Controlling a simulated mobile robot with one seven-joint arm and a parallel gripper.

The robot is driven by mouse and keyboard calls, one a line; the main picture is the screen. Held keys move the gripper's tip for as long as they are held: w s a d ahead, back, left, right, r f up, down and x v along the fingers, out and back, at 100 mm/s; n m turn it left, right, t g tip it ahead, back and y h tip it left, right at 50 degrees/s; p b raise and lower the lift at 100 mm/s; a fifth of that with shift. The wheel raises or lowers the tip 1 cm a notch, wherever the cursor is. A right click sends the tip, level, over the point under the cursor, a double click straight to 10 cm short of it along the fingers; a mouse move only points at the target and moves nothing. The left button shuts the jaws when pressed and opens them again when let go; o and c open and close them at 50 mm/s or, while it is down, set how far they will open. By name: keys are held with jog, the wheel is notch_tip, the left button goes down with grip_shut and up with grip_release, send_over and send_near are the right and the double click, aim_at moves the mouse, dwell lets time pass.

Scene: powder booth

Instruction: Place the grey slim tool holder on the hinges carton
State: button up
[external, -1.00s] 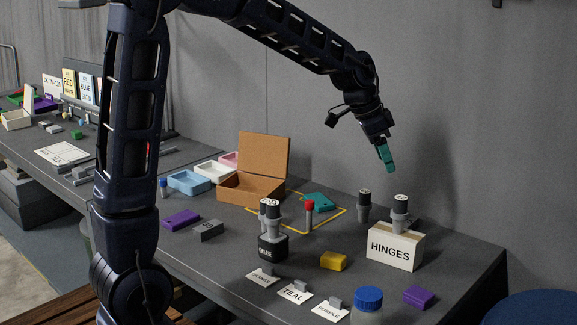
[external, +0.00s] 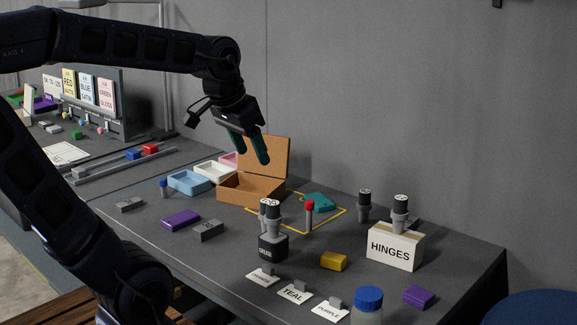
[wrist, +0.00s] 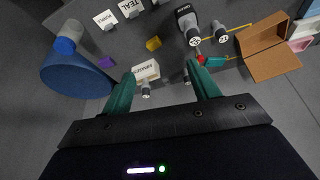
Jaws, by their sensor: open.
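The hinges carton (external: 395,249) is a small white box with a brown top near the right end of the bench. A grey tool holder with a black, white-marked top (external: 400,216) stands upright on the carton. In the wrist view the carton (wrist: 147,70) and this holder (wrist: 146,88) show between the fingers. A similar grey holder (external: 364,208) stands on the bench behind the carton. Two more (external: 272,218) stand at the black block, one in front of the other. My gripper (external: 250,149) is open and empty, high above the bench near the brown box.
The open brown box (external: 250,190) stands mid-bench with its lid up. A red-topped grey piece (external: 309,216), yellow block (external: 334,261), purple blocks (external: 418,297) and a blue-lidded jar (external: 368,300) stand around. Label cards (external: 295,293) line the front. The bench right of the carton is clear.

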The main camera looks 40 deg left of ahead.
jog(key=s+a+f+n, duration=0.1)
jog(key=s+a, duration=0.1)
jog(key=s, duration=0.4)
jog(key=shift+s+f+n+y, duration=0.2)
jog(key=shift+f+n+y, duration=0.1)
jog(key=shift+f+n, duration=0.1)
